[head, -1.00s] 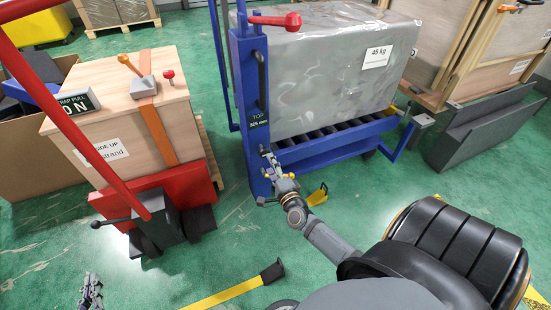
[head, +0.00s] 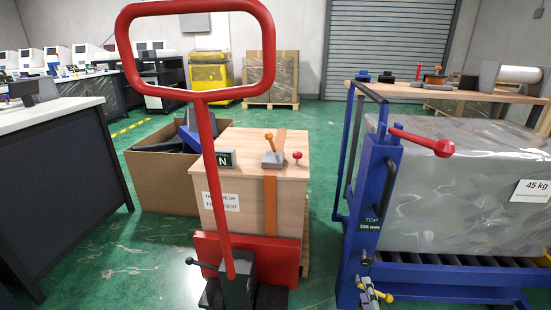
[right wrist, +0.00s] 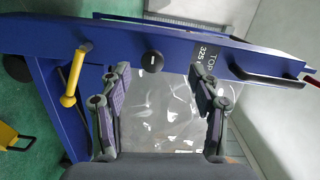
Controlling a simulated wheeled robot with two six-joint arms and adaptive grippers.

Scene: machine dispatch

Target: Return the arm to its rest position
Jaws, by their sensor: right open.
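My right gripper (head: 370,287) shows at the bottom of the head view, in front of the blue post of the lift cart (head: 378,180). In the right wrist view the right gripper (right wrist: 160,82) has its two fingers spread well apart, with nothing between them. The cart's blue beam (right wrist: 135,45), with a black knob (right wrist: 152,58) and a "TOP 325" label, crosses the picture beyond the fingertips. I cannot tell the exact gap to it. My left gripper is out of view.
A grey wrapped 45 kg load (head: 460,195) sits on the cart's rollers. A red-handled pallet truck (head: 205,130) stands left, before a wooden crate (head: 255,190) and a cardboard box (head: 165,180). A dark-fronted bench (head: 70,180) is at far left. Green floor shows between truck and cart.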

